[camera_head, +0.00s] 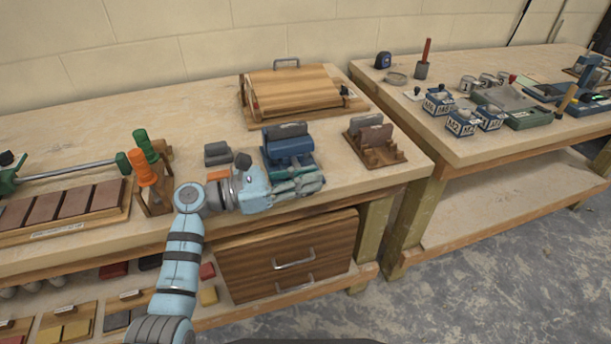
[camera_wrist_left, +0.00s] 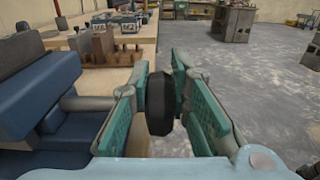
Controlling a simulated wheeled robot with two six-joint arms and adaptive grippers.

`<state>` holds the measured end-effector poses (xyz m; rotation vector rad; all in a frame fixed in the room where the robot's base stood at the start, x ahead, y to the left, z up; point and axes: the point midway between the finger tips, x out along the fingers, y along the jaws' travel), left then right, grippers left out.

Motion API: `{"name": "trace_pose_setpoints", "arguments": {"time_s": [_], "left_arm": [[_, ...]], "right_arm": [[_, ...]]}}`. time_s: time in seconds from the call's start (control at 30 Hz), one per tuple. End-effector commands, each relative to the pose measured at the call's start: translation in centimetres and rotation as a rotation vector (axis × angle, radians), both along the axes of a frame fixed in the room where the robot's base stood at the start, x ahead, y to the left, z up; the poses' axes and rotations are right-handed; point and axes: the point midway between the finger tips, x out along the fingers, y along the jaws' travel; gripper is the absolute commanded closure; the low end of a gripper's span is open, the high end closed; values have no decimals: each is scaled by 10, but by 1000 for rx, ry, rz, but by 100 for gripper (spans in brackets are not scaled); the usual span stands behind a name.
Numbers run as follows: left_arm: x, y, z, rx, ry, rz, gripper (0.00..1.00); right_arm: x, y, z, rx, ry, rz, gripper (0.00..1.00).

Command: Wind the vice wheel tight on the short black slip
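The blue vice (camera_head: 289,146) stands near the front of the left bench. A dark grey-black slip (camera_head: 285,130) sits upright in its jaws. The vice also fills the left of the left wrist view (camera_wrist_left: 40,88). My left gripper (camera_head: 308,184) is at the front of the vice. In the left wrist view its green finger pads lie on either side of the black vice wheel (camera_wrist_left: 160,103), close against it with hardly any gap. The wheel is hidden by the gripper in the head view. My right gripper is not in view.
A wooden rack (camera_head: 375,146) with slips stands right of the vice. A wooden board with a handle (camera_head: 292,90) lies behind. Dark blocks (camera_head: 217,154) and a holder with orange and green handles (camera_head: 150,178) stand left. A drawer unit (camera_head: 287,262) is below the bench edge.

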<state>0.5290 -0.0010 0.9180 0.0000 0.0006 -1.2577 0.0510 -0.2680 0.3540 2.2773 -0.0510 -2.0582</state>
Motion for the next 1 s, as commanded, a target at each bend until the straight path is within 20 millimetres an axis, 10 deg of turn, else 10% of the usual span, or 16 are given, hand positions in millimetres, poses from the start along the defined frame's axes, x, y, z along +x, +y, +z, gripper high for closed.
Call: {"name": "trace_pose_setpoints", "arguments": {"time_s": [1.0], "left_arm": [[4, -9, 3, 447, 144, 2, 100]], "right_arm": [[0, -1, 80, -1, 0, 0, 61]]}}
